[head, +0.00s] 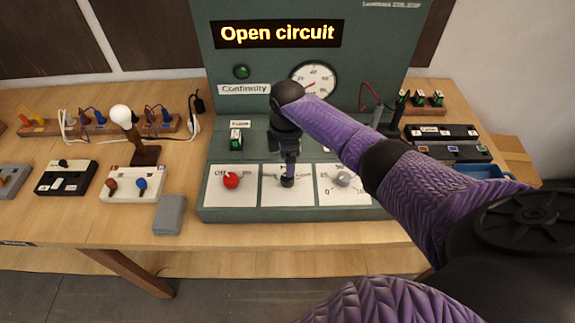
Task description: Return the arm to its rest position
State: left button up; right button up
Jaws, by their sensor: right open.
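My right arm reaches in from the right across the green test panel (215,130). My right gripper (288,182) is open and points down over the middle white plate of the panel. It hides most of whatever control is on that plate; I cannot tell whether it touches it. A red knob (231,180) shows on the left plate and a grey knob (342,178) on the right plate. The panel's display (278,34) reads "Open circuit". My left gripper is not in view.
A lamp with a white bulb (121,115), a white switch block (131,186), a black box (66,178) and a grey block (169,215) stand left of the panel. A black case (445,133) stands at right. The table's front strip (110,235) is clear.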

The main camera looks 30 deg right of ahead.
jog(key=shift+r, duration=1.35)
